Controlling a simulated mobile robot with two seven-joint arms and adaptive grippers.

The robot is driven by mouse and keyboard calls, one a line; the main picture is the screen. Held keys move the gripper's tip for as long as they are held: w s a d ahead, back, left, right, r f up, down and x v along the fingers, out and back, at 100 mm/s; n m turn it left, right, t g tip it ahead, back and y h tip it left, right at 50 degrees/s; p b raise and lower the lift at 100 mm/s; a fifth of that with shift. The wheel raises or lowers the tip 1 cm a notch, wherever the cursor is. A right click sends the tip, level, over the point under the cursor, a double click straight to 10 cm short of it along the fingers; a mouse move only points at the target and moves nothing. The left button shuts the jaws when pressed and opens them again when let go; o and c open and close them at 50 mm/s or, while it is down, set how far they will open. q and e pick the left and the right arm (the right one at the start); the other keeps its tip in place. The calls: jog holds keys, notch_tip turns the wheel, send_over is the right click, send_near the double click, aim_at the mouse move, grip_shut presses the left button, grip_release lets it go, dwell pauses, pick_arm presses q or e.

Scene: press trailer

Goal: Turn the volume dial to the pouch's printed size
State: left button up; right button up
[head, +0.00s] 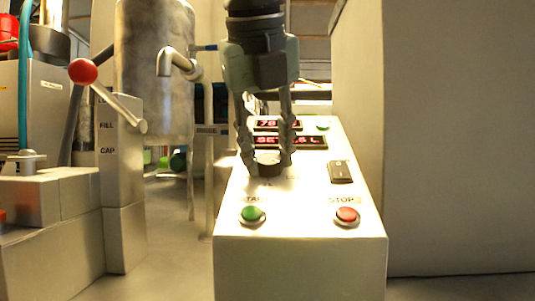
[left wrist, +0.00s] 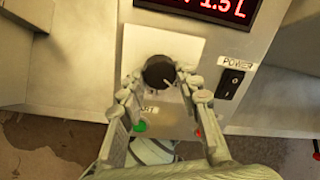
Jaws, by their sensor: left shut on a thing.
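The volume dial (head: 267,157) is a round black knob on the sloping top of the white control box (head: 300,265). It also shows in the left wrist view (left wrist: 158,71), with a pale pointer mark toward the lower right. My left gripper (head: 265,168) points down with its fingers shut on the dial, one on each side; they also show in the left wrist view (left wrist: 158,82). A red-lit display (head: 290,142) lies behind the dial; in the left wrist view the display (left wrist: 215,8) ends in 1.5L, its start cut off. I see no pouch. My right gripper is out of view.
A green start button (head: 252,214) and a red stop button (head: 347,215) sit at the box's front. A black power switch (head: 341,172) is right of the dial. A red-knobbed lever (head: 83,71) and fill/cap column (head: 120,190) stand left. A grey wall (head: 440,140) bounds the right.

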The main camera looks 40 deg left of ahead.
pick_arm(q)
jog(key=shift+n, duration=0.4)
jog(key=o, duration=1.2)
jog(key=shift+c, duration=0.2)
jog(key=v, duration=1.2)
